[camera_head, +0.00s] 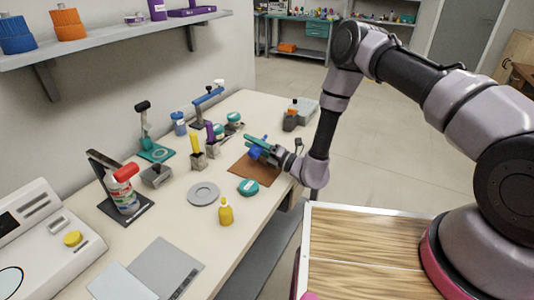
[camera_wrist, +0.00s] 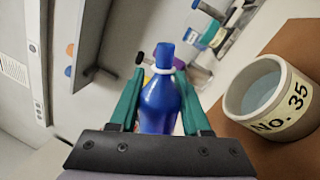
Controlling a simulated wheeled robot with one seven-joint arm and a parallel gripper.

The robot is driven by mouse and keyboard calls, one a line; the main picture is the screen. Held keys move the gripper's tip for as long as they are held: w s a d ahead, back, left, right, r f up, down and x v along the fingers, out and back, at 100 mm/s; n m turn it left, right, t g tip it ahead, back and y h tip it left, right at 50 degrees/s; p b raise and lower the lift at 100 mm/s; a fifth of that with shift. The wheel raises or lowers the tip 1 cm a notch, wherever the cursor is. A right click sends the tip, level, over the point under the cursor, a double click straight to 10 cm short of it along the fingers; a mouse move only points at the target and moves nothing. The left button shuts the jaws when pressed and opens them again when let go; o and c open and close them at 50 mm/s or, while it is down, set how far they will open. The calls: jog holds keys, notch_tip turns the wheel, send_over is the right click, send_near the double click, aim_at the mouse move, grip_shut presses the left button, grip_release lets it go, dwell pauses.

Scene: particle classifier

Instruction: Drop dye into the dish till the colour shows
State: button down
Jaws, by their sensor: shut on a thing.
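My gripper (camera_head: 262,146) is shut on a blue bottle (camera_wrist: 160,104) with a narrow blue nozzle and a white collar. The green fingers (camera_wrist: 158,95) press on both sides of it. In the head view the blue bottle (camera_head: 255,153) shows over the brown mat (camera_head: 264,177). In the wrist view a cream round dish (camera_wrist: 266,98) labelled "No. 35" stands on the mat, right of the bottle and apart from it. The dish's inside looks pale grey-blue. I cannot pick out the dish in the head view.
A yellow bottle (camera_head: 226,212), a teal round item (camera_head: 248,187) and a grey disc (camera_head: 203,194) are near the mat on the bench. A bottle with a red cap (camera_head: 124,190) and several stands line the wall side. A white machine (camera_head: 42,240) fills the near left.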

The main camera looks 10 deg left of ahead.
jog(key=shift+f+m, duration=0.1)
jog(key=shift+m, duration=0.2)
jog(key=shift+r+m+t, duration=0.3)
jog(key=shift+r+m, duration=0.1)
jog(key=shift+m, duration=0.7)
dwell(1.7)
dwell(0.5)
